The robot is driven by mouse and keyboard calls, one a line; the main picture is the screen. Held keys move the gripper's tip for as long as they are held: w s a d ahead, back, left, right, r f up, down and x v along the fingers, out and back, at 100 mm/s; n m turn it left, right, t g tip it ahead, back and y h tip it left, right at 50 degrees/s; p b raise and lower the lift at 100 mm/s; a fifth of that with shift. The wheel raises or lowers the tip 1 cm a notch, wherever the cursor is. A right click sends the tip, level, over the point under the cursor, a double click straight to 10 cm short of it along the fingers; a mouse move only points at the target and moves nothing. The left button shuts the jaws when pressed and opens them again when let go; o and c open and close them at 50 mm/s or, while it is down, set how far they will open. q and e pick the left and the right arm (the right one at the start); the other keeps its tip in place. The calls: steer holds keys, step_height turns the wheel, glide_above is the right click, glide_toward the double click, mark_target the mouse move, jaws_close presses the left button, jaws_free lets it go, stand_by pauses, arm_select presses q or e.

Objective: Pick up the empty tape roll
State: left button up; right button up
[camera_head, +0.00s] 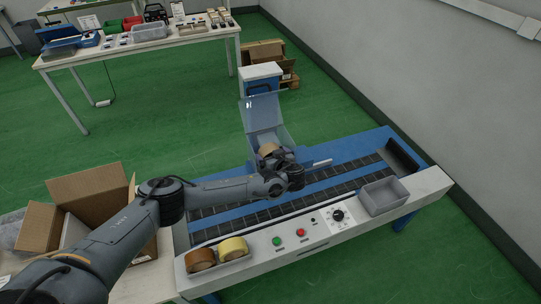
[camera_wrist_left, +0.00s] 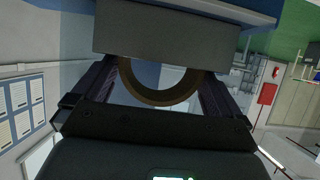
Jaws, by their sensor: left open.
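The empty tape roll (camera_head: 267,150) shows as a small tan piece at the middle of the carton-sealing machine (camera_head: 355,149), just behind my left gripper and partly hidden by it. In the left wrist view the roll (camera_wrist_left: 160,99) is a brown ring between the fingers, its upper part hidden by a grey block (camera_wrist_left: 165,38). My left gripper (camera_head: 279,165) is open, with one finger on each side of the ring; I cannot tell whether they touch it. It also shows in the left wrist view (camera_wrist_left: 158,85). My right gripper is not in view.
A brown tape roll (camera_head: 200,259) and a yellow one (camera_head: 233,248) lie at the machine's front left. An empty grey bin (camera_head: 383,195) stands at the front right. A clear blue guard (camera_head: 263,118) rises behind my gripper. An open carton (camera_head: 88,193) is at left.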

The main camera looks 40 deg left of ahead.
arm_select(q)
steer(key=c, duration=0.7)
steer(key=shift+r, duration=0.1)
steer(key=shift+c, duration=0.2)
